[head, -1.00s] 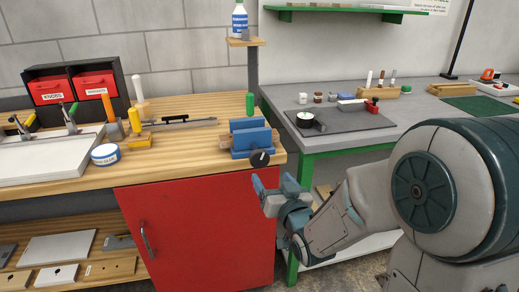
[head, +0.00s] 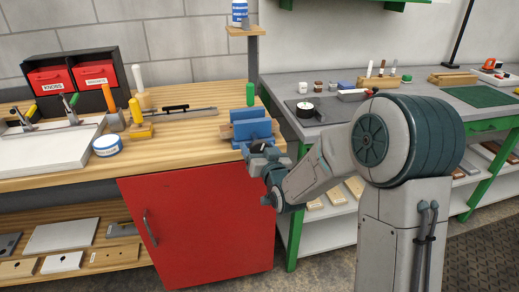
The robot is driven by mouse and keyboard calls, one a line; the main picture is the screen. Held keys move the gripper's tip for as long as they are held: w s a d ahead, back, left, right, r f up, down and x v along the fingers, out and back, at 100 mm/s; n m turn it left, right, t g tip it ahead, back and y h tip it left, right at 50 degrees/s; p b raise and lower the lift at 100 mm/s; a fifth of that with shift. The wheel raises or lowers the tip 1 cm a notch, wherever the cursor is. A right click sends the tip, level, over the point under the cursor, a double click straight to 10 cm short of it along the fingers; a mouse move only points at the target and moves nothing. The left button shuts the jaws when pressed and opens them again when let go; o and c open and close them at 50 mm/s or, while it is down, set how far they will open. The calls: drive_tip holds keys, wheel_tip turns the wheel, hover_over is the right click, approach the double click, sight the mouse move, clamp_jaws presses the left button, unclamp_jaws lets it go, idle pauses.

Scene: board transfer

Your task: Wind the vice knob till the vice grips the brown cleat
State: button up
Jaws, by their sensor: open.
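The blue vice (head: 250,129) stands at the front right corner of the wooden workbench. The brown cleat (head: 225,132) shows at the left of the vice, between its jaws; most of it is hidden by the blue jaws. I cannot tell whether the jaws touch it. My gripper (head: 254,150) is open at the front of the vice, in front of the bench edge. The dark vice knob is largely hidden by my gripper, and I cannot make out whether the fingers touch it.
A green-handled tool (head: 250,94) stands behind the vice, near the grey post. The red cabinet door (head: 200,225) is below. A grey bench (head: 330,128) stands to the right.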

drive_tip(key=c, duration=0.9)
drive_tip(key=shift+c, duration=0.2)
drive_tip(key=shift+f+m+b, duration=0.15)
drive_tip(key=shift+m+b, duration=0.25)
drive_tip(key=shift+b, duration=0.2)
drive_tip(key=shift+m+b, duration=0.6)
drive_tip(key=shift+b, duration=0.25)
drive_tip(key=shift+m+b, duration=0.8)
drive_tip(key=shift+b, duration=0.1)
drive_tip(key=m+b, duration=0.2)
drive_tip(key=m, duration=0.1)
drive_tip(key=shift+t+b, duration=0.3)
drive_tip(key=shift+t, duration=0.1)
drive_tip(key=shift+m+b, duration=0.6)
drive_tip(key=shift+m, duration=0.4)
drive_tip(key=shift+r, duration=0.25)
